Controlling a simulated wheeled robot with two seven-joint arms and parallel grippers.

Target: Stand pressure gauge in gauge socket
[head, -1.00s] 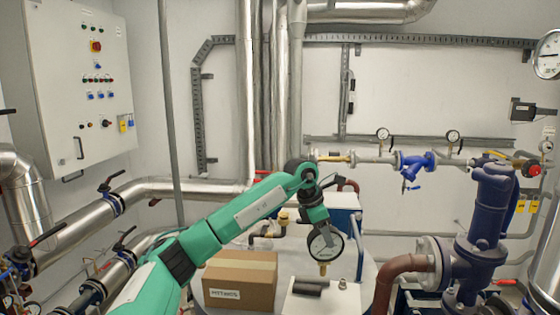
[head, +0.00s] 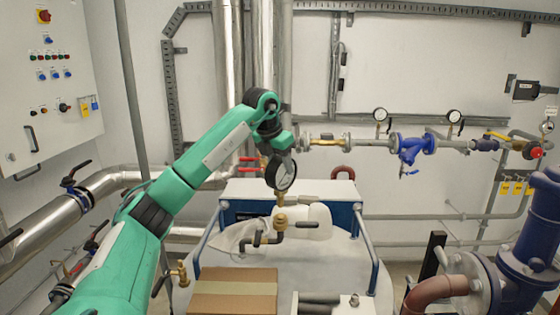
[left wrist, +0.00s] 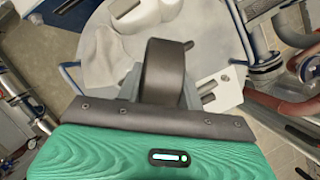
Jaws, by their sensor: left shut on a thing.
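The pressure gauge (head: 284,176) has a round white dial, a dark rim and a brass stem pointing down. My left gripper (head: 280,160) is shut on it and holds it nearly upright. In the left wrist view the gauge (left wrist: 164,68) shows as a dark round body between the fingers of my left gripper (left wrist: 163,88). A brass fitting with a dark lever, apparently the gauge socket (head: 280,222), stands just below the stem. My right gripper is not in view.
A cardboard box (head: 235,290) lies in front on the pale round surface. A white block (head: 345,304) with a dark cylinder is beside it. A white and blue unit (head: 315,188) stands behind the fitting. Blue rails (head: 368,255) flank it.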

